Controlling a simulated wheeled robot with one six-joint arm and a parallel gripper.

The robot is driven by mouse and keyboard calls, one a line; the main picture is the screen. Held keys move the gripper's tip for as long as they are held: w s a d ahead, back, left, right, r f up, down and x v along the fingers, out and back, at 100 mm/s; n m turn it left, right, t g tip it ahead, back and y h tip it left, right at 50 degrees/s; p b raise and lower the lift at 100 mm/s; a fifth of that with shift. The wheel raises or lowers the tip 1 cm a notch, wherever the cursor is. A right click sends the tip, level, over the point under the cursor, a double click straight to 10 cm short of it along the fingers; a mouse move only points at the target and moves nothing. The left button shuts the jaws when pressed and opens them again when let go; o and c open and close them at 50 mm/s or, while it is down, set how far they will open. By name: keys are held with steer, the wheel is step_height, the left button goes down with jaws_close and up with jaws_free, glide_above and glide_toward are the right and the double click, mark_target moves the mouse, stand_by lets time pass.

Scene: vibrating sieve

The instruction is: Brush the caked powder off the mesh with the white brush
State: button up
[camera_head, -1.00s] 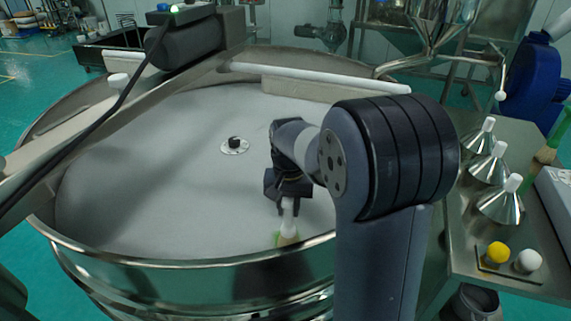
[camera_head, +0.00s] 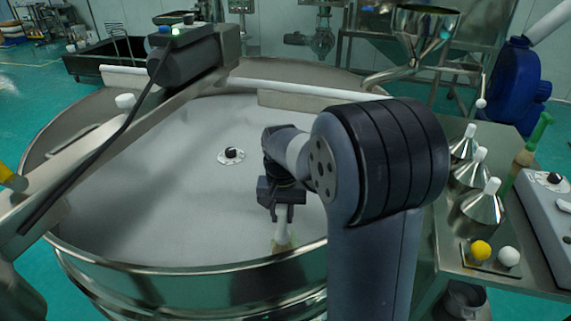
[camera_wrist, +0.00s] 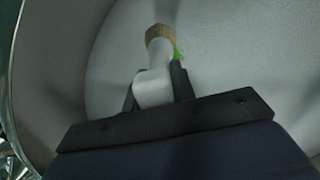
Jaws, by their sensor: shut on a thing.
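My gripper (camera_head: 281,208) is shut on the white handle of the brush (camera_head: 283,228), above the near right part of the mesh (camera_head: 150,190). In the head view the brush points down, with its tan bristles (camera_head: 283,246) close to the mesh near the sieve's front rim. In the wrist view the white brush (camera_wrist: 153,85) sits between the two dark fingers, with its tan end away from me. I cannot tell whether the bristles touch the mesh.
A steel rim (camera_head: 180,272) surrounds the round mesh. A black knob (camera_head: 231,154) stands at its middle. A beam (camera_head: 120,130) crosses the left side. At right, a steel table (camera_head: 440,265) holds several funnels, a yellow ball (camera_head: 480,251), a white ball (camera_head: 508,257) and a green-handled brush (camera_head: 532,140).

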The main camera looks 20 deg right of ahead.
steer(key=shift+r+p, duration=0.7)
steer(key=shift+r, duration=0.5)
